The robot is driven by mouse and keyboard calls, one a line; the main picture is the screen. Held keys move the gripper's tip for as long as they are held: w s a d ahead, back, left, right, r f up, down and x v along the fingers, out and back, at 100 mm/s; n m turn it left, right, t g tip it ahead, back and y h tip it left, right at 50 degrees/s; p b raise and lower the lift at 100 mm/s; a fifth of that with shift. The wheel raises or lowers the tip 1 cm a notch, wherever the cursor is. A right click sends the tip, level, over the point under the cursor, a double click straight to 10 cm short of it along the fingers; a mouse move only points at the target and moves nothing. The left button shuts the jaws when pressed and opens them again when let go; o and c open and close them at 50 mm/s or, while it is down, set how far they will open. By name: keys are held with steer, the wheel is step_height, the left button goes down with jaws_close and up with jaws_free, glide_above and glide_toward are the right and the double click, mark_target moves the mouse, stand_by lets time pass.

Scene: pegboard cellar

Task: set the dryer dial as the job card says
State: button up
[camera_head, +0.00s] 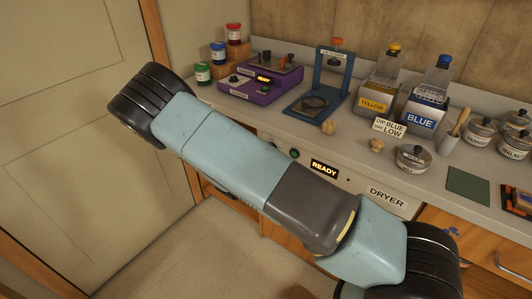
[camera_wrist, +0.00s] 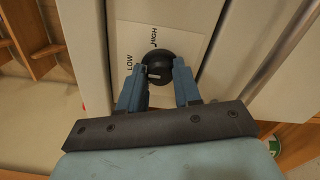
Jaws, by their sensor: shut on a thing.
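The job card (camera_head: 389,127) stands on the counter in the head view and reads "DIP BLUE DRY LOW". The dryer (camera_head: 386,197) is the white front below the counter edge. Its lit display (camera_head: 324,168) reads READY. In the wrist view, the round black dial (camera_wrist: 156,62) sits on a pale plate marked LOW and HIGH. A small pale mark shows on the dial near its lower left; I cannot tell which word it points to. My gripper (camera_wrist: 158,78) is shut on the dial, one blue finger on each side. My arm hides the dial and gripper in the head view.
The counter above holds a purple unit (camera_head: 260,80), a blue stand (camera_head: 330,75), YELLOW (camera_head: 373,104) and BLUE (camera_head: 421,118) containers, and several lidded tins. A wooden drawer (camera_head: 465,245) lies right of the dryer. Open floor lies left of the cabinets.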

steer(key=o, duration=1)
steer(key=shift+f, duration=0.1)
steer(key=v, duration=1.3)
steer(key=shift+s+a, duration=0.25)
steer(key=s+d+r+m+g+y, duration=0.1)
steer(key=s+d+r+m+g, duration=0.1)
steer(key=d+r+m+g, duration=0.65)
steer(key=s+d+r+m+g+y, duration=0.15)
steer(key=d+r+g, duration=0.35)
steer(key=d+r, duration=0.75)
steer(key=s+d+r+m+t+y, duration=0.1)
steer(key=s+d+r+y, duration=0.1)
steer(key=s+r, duration=0.4)
steer(key=s+d+r+m+t+y, duration=0.2)
steer(key=s+d+r+y, duration=0.1)
steer(key=s+r, duration=0.3)
steer(key=s+d+r+m+t+y, duration=0.1)
steer(key=s+d+r+t+y, duration=0.1)
steer(key=s+r, duration=0.5)
steer(key=shift+s+d+y, duration=0.3)
steer(key=shift+d+y, duration=0.15)
steer(key=shift+y, duration=0.3)
